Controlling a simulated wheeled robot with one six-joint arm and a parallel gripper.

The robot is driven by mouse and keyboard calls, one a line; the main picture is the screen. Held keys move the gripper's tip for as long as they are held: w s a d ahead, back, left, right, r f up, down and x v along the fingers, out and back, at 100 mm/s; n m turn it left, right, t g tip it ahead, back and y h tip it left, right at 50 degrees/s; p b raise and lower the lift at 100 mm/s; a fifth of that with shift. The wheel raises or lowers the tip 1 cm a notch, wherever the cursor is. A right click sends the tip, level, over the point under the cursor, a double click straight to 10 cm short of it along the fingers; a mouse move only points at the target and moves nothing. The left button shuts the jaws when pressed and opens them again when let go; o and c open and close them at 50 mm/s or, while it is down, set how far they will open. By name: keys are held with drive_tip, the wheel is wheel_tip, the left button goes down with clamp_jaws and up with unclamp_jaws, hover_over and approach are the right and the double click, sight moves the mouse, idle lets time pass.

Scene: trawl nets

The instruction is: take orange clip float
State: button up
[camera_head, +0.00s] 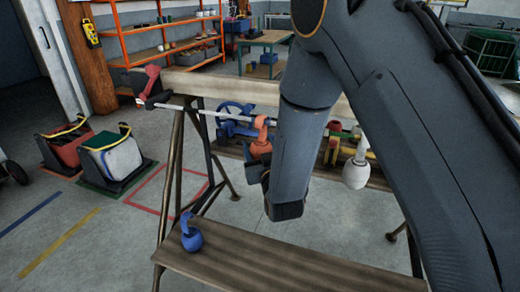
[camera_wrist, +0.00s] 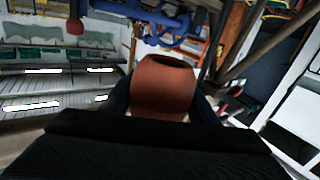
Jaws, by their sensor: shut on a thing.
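The orange clip float (camera_head: 261,147) is near the middle of the picture in the head view, with its clip end up by the pale rod (camera_head: 190,112). I cannot tell whether the clip is still around the rod. In the wrist view the float's rounded orange-brown body (camera_wrist: 165,92) fills the space between my jaws. My gripper (camera_wrist: 165,108) is shut on it. In the head view my arm hides most of the gripper, and only a dark part shows below and beside the float.
A red clip float (camera_head: 152,78) is at the rod's left end. A white float (camera_head: 356,173) hangs right of my arm. A blue float (camera_head: 191,237) stands on the low wooden plank (camera_head: 270,268). A blue wheel (camera_head: 232,120) is behind the rod. Trestle legs stand at left.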

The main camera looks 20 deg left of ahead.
sight(259, 138)
drive_tip(key=shift+r, duration=0.1)
drive_tip(key=shift+r, duration=1.4)
drive_tip(key=w+f+b, duration=0.6)
drive_tip(key=f, duration=0.4)
drive_tip(key=b+v, duration=0.2)
drive_tip(key=v, duration=1.4)
drive_tip(key=shift+s+d, duration=0.2)
